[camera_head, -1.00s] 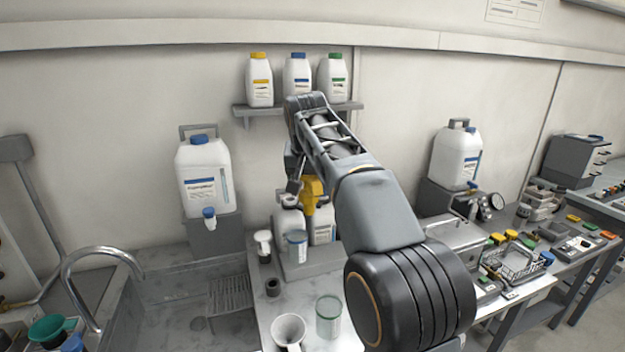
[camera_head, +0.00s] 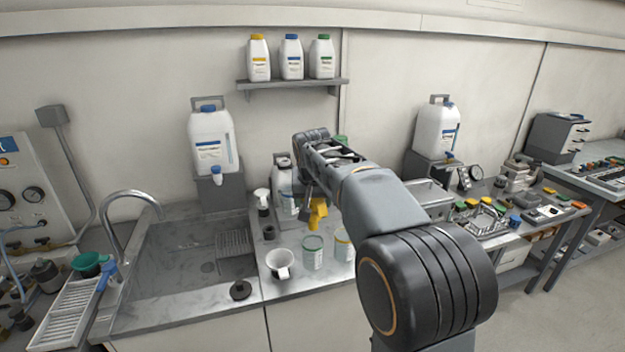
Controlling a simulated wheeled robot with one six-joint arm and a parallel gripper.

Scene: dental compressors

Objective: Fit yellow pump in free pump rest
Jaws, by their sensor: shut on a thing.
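The yellow pump (camera_head: 317,213) hangs below my gripper (camera_head: 312,200) at the end of my arm, over the counter right of the sink. My gripper is shut on it; the exact grip is small and partly hidden by my arm. A small dark holder (camera_head: 269,232), which looks like an empty pump rest, stands on the counter to the left of the pump. Behind it a white pump (camera_head: 262,195) stands upright in a similar dark holder (camera_head: 263,210).
A white funnel-shaped cup (camera_head: 281,264), a green-marked beaker (camera_head: 313,251) and a yellow-marked beaker (camera_head: 343,246) stand in front. A white bottle (camera_head: 283,203) is behind the pump. The sink (camera_head: 190,262) lies left, with a dark disc (camera_head: 240,290) on its front edge.

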